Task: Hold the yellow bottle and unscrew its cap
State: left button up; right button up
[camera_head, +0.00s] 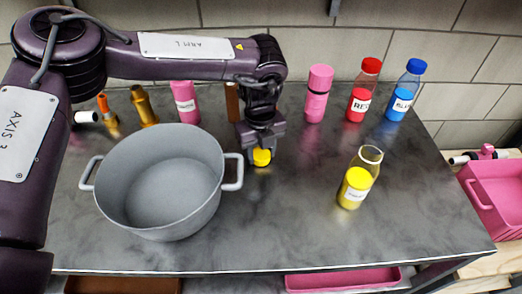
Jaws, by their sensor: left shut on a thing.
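The yellow bottle (355,187) stands on the grey tabletop (290,225), right of the middle. It has a clear upper part, yellow contents and a white label, and its mouth is open with no cap on it. My left gripper (261,150) points down and is shut on the yellow cap (261,158), left of the bottle and apart from it. The gripper is close to the right handle of the grey pot. My right gripper is not in view.
The grey pot (202,207) takes up the left of the table. Along the back stand a pink bottle (317,95), a red-capped bottle (362,95), a blue-capped bottle (403,95) and another pink bottle (185,103). A pink crate (492,205) is at the far right. The front middle is clear.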

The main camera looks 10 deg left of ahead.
pick_arm(q)
jog(key=shift+f, duration=0.2)
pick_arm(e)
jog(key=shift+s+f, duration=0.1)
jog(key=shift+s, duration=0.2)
pick_arm(q)
jog(key=o, duration=1.1)
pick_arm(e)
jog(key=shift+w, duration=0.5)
